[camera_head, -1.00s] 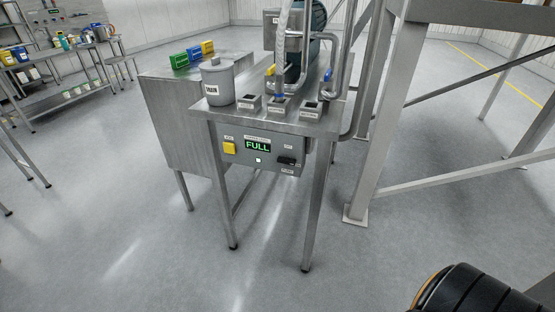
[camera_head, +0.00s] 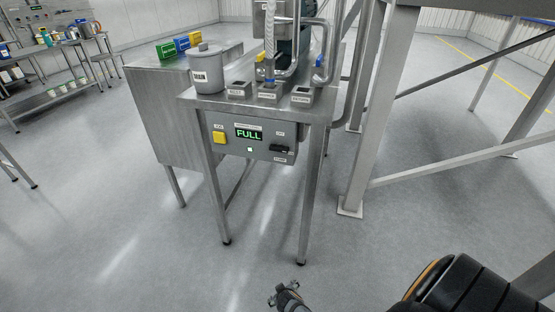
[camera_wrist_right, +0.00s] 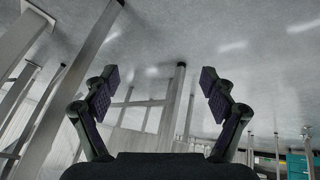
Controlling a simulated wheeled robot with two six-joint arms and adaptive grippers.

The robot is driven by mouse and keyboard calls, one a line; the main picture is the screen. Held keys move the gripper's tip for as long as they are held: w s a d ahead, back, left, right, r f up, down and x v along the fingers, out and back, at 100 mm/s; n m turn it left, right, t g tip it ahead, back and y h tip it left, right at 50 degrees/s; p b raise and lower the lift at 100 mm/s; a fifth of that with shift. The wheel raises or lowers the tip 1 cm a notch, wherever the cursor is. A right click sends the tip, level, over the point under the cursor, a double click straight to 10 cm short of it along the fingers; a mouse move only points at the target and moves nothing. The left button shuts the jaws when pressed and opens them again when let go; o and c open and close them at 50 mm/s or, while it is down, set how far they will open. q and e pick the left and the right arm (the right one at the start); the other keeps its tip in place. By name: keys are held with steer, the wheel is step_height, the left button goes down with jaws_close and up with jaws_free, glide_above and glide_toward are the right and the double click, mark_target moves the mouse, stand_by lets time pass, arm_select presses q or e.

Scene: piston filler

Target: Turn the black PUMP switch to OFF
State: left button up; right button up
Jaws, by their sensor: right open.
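The black PUMP switch (camera_head: 281,149) sits at the right end of the grey control panel (camera_head: 262,155) under the front of the steel table. Its handle looks roughly level; the small lettering around it is too small to read surely. The panel also has a yellow switch (camera_head: 219,138) on the left and a lit green display (camera_head: 249,134) reading FULL. My right gripper (camera_head: 284,296) is at the bottom of the head view, well below and apart from the panel. In the right wrist view its two fingers (camera_wrist_right: 157,85) are spread with nothing between them. My left gripper is not in view.
The steel table (camera_head: 310,113) carries a grey pot (camera_head: 207,74) and several small labelled holders. Its legs reach the floor below the panel. A large steel frame post (camera_head: 366,130) stands to the right. The floor in front is clear.

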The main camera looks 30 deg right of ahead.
steer(key=w+r+m+t+h+b, duration=0.1)
steer(key=w+r+t+h+b, duration=0.1)
steer(key=w+r, duration=0.7)
steer(key=m+t+h+b, duration=0.4)
steer(key=m+h, duration=0.5)
glide_toward(278, 150)
steer(key=p+x, duration=0.1)
steer(key=x, duration=0.8)
steer(key=shift+w+d, duration=0.15)
steer(key=shift+d, duration=0.1)
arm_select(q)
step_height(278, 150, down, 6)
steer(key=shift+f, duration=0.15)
arm_select(e)
steer(key=shift+c, duration=0.3)
steer(key=c, duration=1.1)
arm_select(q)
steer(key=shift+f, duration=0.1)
